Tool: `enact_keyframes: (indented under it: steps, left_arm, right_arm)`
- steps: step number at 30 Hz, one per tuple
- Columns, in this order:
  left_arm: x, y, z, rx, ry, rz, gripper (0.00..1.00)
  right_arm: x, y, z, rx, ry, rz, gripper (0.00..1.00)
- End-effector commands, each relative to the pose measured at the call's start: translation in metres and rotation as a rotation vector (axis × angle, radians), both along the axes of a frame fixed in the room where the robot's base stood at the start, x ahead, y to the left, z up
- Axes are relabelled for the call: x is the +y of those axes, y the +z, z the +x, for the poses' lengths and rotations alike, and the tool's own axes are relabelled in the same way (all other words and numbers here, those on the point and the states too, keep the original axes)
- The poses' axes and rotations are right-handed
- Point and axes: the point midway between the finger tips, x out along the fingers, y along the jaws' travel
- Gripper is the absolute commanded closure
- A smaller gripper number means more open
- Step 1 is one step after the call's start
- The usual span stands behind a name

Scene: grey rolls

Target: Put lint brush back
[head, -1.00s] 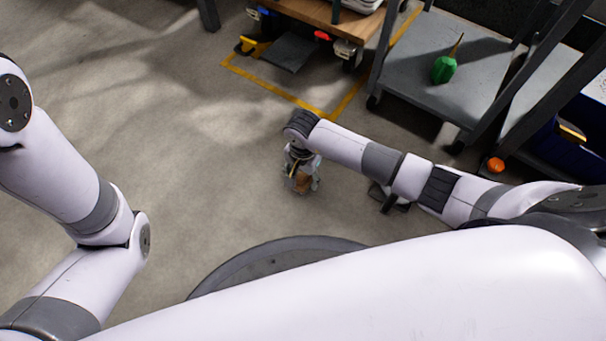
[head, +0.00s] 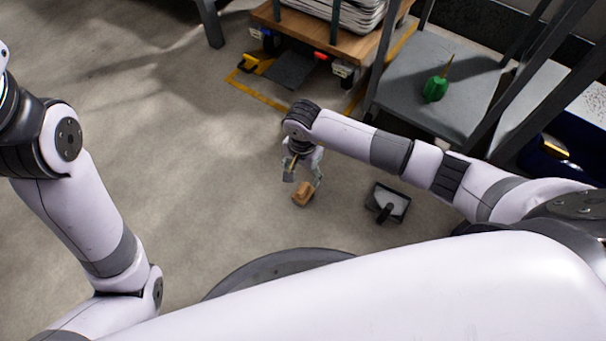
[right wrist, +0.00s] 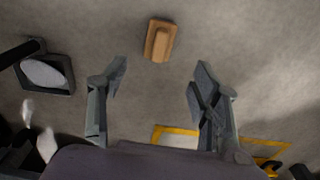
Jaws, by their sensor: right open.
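The lint brush appears to be the small brown wooden block (head: 303,194) lying on the floor in the head view. It also shows in the right wrist view (right wrist: 161,41), as a block with a raised narrower bar on top. My right gripper (head: 303,180) is open and empty, just beside the block in the head view. In the right wrist view its spread fingertips (right wrist: 160,67) are short of the block, with bare floor between them. My left arm shows at the left, but its gripper is out of view.
A black pan-like object with a pale inside (head: 388,204) lies on the floor right of the block. Yellow tape (head: 266,93) marks the floor. Open floor lies left.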

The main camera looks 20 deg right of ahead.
Motion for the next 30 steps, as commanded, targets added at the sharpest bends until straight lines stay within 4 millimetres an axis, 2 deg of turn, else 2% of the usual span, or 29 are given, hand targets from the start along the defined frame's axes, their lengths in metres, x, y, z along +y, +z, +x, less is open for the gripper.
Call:
enact_keyframes:
  steps: [1,3,14,17,19,20,22,23,24,26,27,29,30]
  left_arm:
    - [0.000,0.002,0.004,0.013,-0.001,0.000,0.60]
    - [0.000,0.000,0.006,0.022,-0.001,0.000,0.60]
    - [0.000,-0.004,0.008,0.030,-0.002,-0.001,0.60]
    - [0.000,-0.004,0.008,0.030,-0.002,-0.001,0.60]
    - [0.000,-0.004,0.008,0.030,-0.002,-0.001,0.60]
    - [0.000,-0.004,0.008,0.030,-0.002,-0.001,0.60]
    - [0.000,-0.004,0.008,0.030,-0.003,-0.001,0.60]
    - [0.000,-0.004,0.008,0.030,-0.003,-0.001,0.60]
    - [0.000,-0.004,0.008,0.030,-0.003,-0.001,0.60]
    - [0.000,-0.004,0.008,0.030,-0.003,-0.001,0.60]
    - [0.000,-0.004,0.008,0.030,-0.003,-0.001,0.60]
    - [0.000,-0.004,0.008,0.030,-0.003,-0.001,0.60]
    - [0.000,-0.004,0.008,0.030,-0.003,-0.001,0.60]
  right_arm:
    - [-0.001,0.009,0.000,0.000,0.001,-0.002,0.42]
    - [-0.001,0.014,0.000,0.000,0.000,-0.003,0.42]
    - [0.004,0.019,-0.001,0.002,-0.004,0.015,0.42]
    - [0.034,0.030,-0.006,0.017,-0.034,0.121,0.42]
    - [0.074,0.051,-0.014,0.048,-0.077,0.267,0.42]
    - [0.095,0.064,-0.019,0.068,-0.102,0.347,0.42]
    - [0.145,0.106,-0.032,0.139,-0.167,0.555,0.42]
    - [0.165,0.129,-0.039,0.178,-0.197,0.647,0.42]
    - [0.190,0.161,-0.048,0.242,-0.236,0.769,0.42]
    - [0.219,0.214,-0.063,0.352,-0.288,0.941,0.42]
    - [0.233,0.251,-0.073,0.435,-0.319,1.048,0.42]
    - [0.246,0.310,-0.088,0.580,-0.360,1.199,0.42]
    - [0.250,0.349,-0.098,0.688,-0.382,1.291,0.42]
